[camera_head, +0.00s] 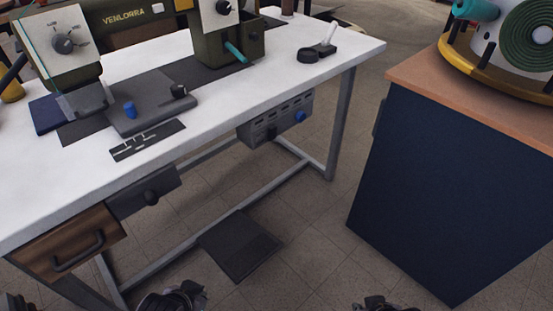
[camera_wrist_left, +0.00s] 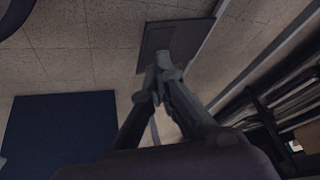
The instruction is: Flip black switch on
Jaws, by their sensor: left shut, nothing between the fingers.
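A grey control box (camera_head: 276,119) hangs under the front right edge of the white table. It carries a black switch or knob (camera_head: 268,134) on its left and a blue knob (camera_head: 300,116) on its right. Its exact position is too small to tell. My left gripper (camera_head: 184,295) is at the bottom edge of the head view, well below and apart from the box. In the left wrist view its fingers (camera_wrist_left: 160,76) are shut and empty, pointing at the floor pedal. My right gripper (camera_head: 375,303) barely shows at the bottom edge; its fingers cannot be made out.
The white table (camera_head: 225,110) bears a green sewing machine (camera_head: 130,35). A dark pedal (camera_head: 240,245) lies on the floor. A navy cabinet (camera_head: 445,180) stands right.

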